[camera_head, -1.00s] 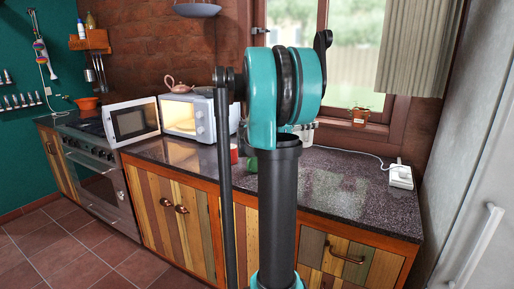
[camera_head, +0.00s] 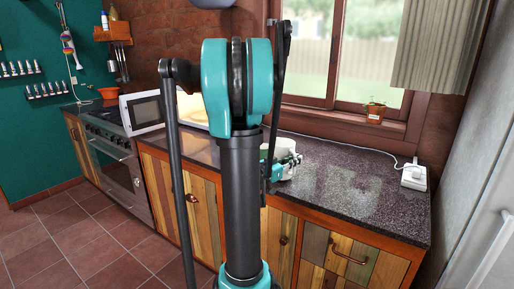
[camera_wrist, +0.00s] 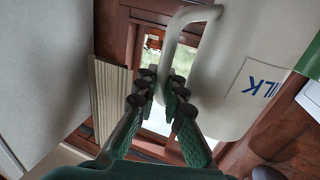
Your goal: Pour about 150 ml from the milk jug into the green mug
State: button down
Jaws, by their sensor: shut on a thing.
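The milk jug is white, with dark "MILK" lettering and a green band. It fills the upper right of the wrist view (camera_wrist: 225,85), its lettering turned on its side. In the head view the jug (camera_head: 283,148) shows partly, just right of my arm at the counter's middle. My gripper (camera_wrist: 165,92) is shut on the jug's handle; it also shows small in the head view (camera_head: 288,164), in front of the jug. I cannot tell whether the jug touches the counter. The green mug cannot be made out; my arm covers part of the counter.
The dark stone counter (camera_head: 350,190) is clear to the right, up to a white socket block (camera_head: 413,177) with a cable. A small potted plant (camera_head: 375,112) stands on the window sill.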

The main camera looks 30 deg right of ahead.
aim_at(291, 149)
dwell(0.3)
jog(key=shift+w+r+n, duration=0.7)
jog(key=shift+r+n, duration=0.35)
jog(key=shift+n, duration=0.05)
jog(key=shift+w+d+r+n+y, duration=0.15)
jog(key=shift+w+r+n+y, duration=0.25)
jog(key=shift+w+r+n, duration=0.4)
jog(key=w+n, duration=0.1)
jog(key=w+r+n, duration=0.1)
jog(key=w, duration=0.1)
jog(key=w+n+g, duration=0.1)
jog(key=shift+w+d+r+y, duration=0.2)
jog(key=shift+w+r+y, duration=0.05)
jog(key=shift+y, duration=0.05)
jog(key=shift+w+d+r+n+g+p, duration=0.15)
jog(key=shift+w+r+n+g+p, duration=0.15)
jog(key=shift+w+r+n, duration=1.15)
jog(key=shift+w+r+n+y, duration=0.3)
jog(key=shift+w+r+n, duration=0.25)
jog(key=shift+n, duration=0.3)
jog(key=shift+w+d+r+n+g+p, duration=0.1)
jog(key=shift+w+r+n+g+p, duration=0.1)
jog(key=shift+w+r+n+p, duration=0.3)
jog(key=shift+w+d+r+n+g+p, duration=0.1)
jog(key=shift+w+r+n+g+p, duration=0.15)
jog(key=shift+w, duration=0.4)
dwell(0.6)
